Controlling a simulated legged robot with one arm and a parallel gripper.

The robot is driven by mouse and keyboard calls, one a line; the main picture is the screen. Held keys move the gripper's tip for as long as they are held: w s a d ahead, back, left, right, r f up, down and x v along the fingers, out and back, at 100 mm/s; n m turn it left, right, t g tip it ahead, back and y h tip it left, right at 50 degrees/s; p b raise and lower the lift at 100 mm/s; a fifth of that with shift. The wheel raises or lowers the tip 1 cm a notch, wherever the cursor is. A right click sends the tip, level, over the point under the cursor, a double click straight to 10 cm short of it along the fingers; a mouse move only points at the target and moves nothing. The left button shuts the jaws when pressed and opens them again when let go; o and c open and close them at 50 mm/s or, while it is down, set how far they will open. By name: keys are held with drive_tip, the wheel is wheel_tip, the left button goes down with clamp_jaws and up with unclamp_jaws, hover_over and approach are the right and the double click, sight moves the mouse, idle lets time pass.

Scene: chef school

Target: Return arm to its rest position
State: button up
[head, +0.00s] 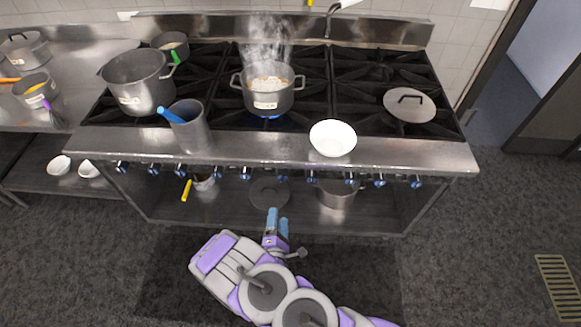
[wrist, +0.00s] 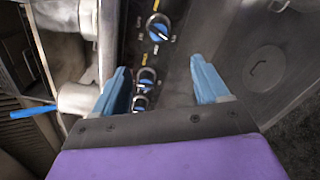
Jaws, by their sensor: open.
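My gripper (head: 277,221) has blue fingers and sits low in front of the stove (head: 110,146), below its knob rail. My arm is folded near the floor mat in the head view. In the wrist view the blue fingers of my gripper (wrist: 163,85) stand apart with nothing between them. Stove knobs (wrist: 158,28) show beyond and between the fingers.
A steaming pot (head: 268,98) stands on a lit burner. A white bowl (head: 333,138) and a grey container (head: 192,130) stand on the front ledge. A large pot (head: 138,83) is at left. A lid (head: 409,104) lies at right. Floor (head: 480,240) is clear at right.

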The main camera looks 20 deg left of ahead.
drive_tip(key=w+d+r+m+g+h, duration=0.3)
drive_tip(key=w+r+m+g, duration=0.6)
drive_tip(key=r+m, duration=0.4)
drive_tip(key=s+d+r+m+g, duration=0.6)
drive_tip(key=s+d+r+m, duration=0.2)
drive_tip(key=s+d+r, duration=0.8)
wheel_tip(320, 180, up, 3)
drive_tip(key=shift+d+r+g, duration=0.15)
drive_tip(key=shift+d+g, duration=0.25)
drive_tip(key=shift+d, duration=0.65)
drive_tip(key=s+d+r+m+g, duration=0.1)
drive_tip(key=s+d+r, duration=0.1)
drive_tip(key=s, duration=0.4)
drive_tip(key=s+d+r+m+g+h, duration=0.1)
drive_tip(key=s+d+r+m, duration=0.1)
drive_tip(key=s+d, duration=0.3)
drive_tip(key=s+d+r+m+g, duration=0.1)
drive_tip(key=s+d+r, duration=0.1)
drive_tip(key=s+d, duration=0.2)
drive_tip(key=shift+s+m, duration=0.4)
drive_tip(key=shift+s, duration=1.3)
drive_tip(key=shift+c, duration=0.3)
